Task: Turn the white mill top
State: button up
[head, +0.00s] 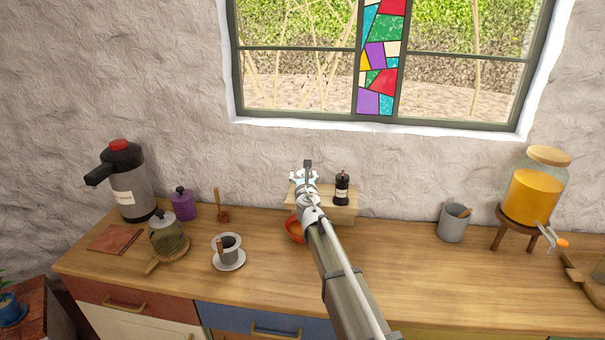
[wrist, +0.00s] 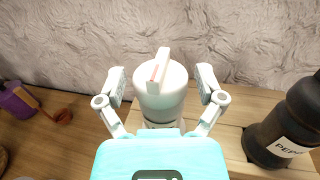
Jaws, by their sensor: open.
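In the wrist view, the white mill (wrist: 160,104) stands upright, with a raised white bar (wrist: 160,71) across its top. The bar carries a thin red mark. My gripper (wrist: 162,80) is open, with one finger on each side of the white top. A gap shows between each finger and the top, so neither seems to touch it. The mill's lower body is mostly hidden behind my gripper's housing. In the head view, my gripper (head: 304,177) is over the left part of a wooden stand (head: 340,213), and my arm hides most of the white mill.
A black pepper mill (head: 342,187) stands close on the right, also in the wrist view (wrist: 288,122). A red bowl (head: 293,229) sits beside my arm. A dripper cup (head: 229,252) and a grey canister (head: 453,223) stand farther out.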

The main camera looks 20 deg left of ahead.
jog(key=shift+x, duration=0.85)
jog(key=shift+a, duration=0.15)
jog(key=c, duration=1)
jog(key=shift+c, duration=0.2)
jog(key=shift+m+h, duration=0.3)
jog(key=shift+h, duration=0.1)
